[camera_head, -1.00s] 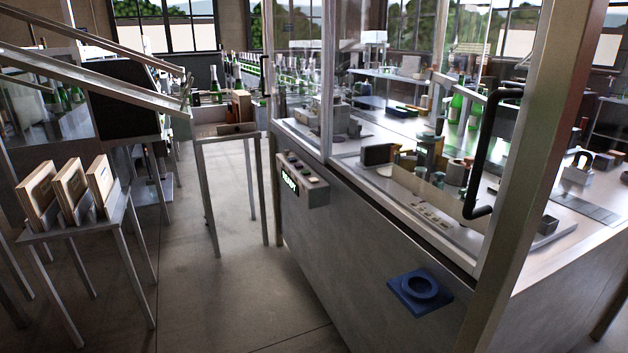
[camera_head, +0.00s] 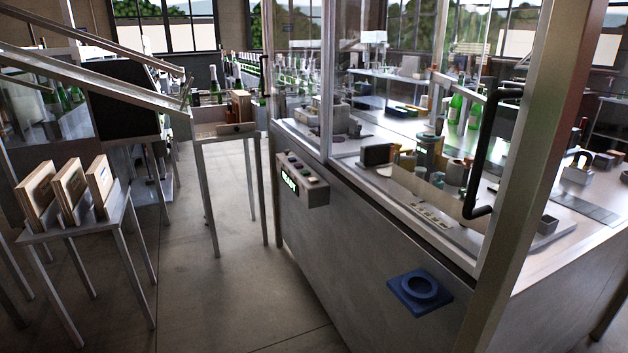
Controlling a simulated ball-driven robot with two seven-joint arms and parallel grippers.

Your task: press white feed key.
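A grey control box (camera_head: 303,178) sticks out from the near left corner of the machine cabinet. The keys are too small and dim for me to tell which one is the white feed key. Neither of my grippers is in view.
The glazed machine (camera_head: 400,240) fills the right side, with a black door handle (camera_head: 487,150) and a blue ring holder (camera_head: 420,292) on its front. A small stand (camera_head: 226,136) is behind the box. A rack with wooden boxes (camera_head: 70,190) stands left. The floor between is clear.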

